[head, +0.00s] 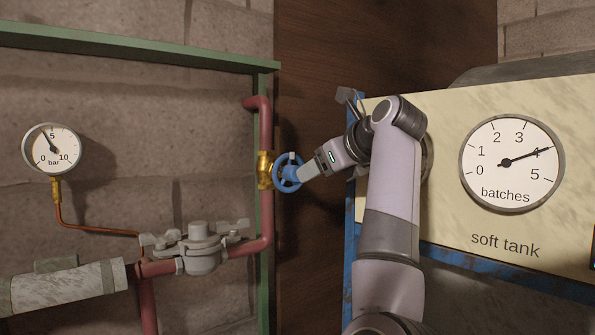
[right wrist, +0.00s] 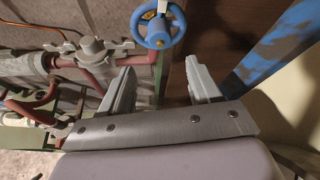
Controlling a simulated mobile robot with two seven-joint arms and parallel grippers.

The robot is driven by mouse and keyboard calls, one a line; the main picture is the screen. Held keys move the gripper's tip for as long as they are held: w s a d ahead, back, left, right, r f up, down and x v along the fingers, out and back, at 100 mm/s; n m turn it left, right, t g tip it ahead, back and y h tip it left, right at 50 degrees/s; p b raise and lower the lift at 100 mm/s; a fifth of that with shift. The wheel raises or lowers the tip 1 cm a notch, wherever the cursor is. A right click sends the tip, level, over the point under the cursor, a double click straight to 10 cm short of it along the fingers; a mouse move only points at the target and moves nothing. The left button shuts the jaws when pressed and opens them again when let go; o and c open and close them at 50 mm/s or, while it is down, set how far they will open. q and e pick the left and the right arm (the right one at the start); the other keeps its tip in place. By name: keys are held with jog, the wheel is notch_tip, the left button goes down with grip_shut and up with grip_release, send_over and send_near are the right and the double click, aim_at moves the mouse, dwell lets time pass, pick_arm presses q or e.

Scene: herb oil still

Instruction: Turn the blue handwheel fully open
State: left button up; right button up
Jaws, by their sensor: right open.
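The blue handwheel (head: 279,174) sits on a brass valve (head: 265,170) on the red vertical pipe in the head view. My right gripper (head: 308,170) is close to the wheel's right side, with its fingers overlapping the wheel's edge in this view. In the right wrist view the blue handwheel (right wrist: 158,42) is at the top, beyond the two fingertips. The right gripper (right wrist: 160,72) is open there, with nothing between its fingers; the wheel appears apart from them. My left gripper is not in view.
A green frame (head: 140,48) surrounds the pipework. A grey valve body (head: 202,252) and a bar gauge (head: 53,150) are on the left. The cream soft tank panel (head: 445,125) with its blue frame (head: 510,277) stands on the right, its batches dial (head: 512,180) near 4.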

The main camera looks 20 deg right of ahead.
aim_at(292, 173)
pick_arm(q)
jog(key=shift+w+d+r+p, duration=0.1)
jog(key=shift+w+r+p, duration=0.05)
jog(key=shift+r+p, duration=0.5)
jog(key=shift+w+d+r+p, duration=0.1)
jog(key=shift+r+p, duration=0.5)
jog(key=shift+p, duration=0.05)
pick_arm(e)
jog(key=r+x, duration=0.1)
jog(key=x, duration=0.6)
jog(key=shift+w, duration=0.35)
jog(key=shift+a+r, duration=0.1)
jog(key=shift+a, duration=0.05)
jog(key=c, duration=1.1)
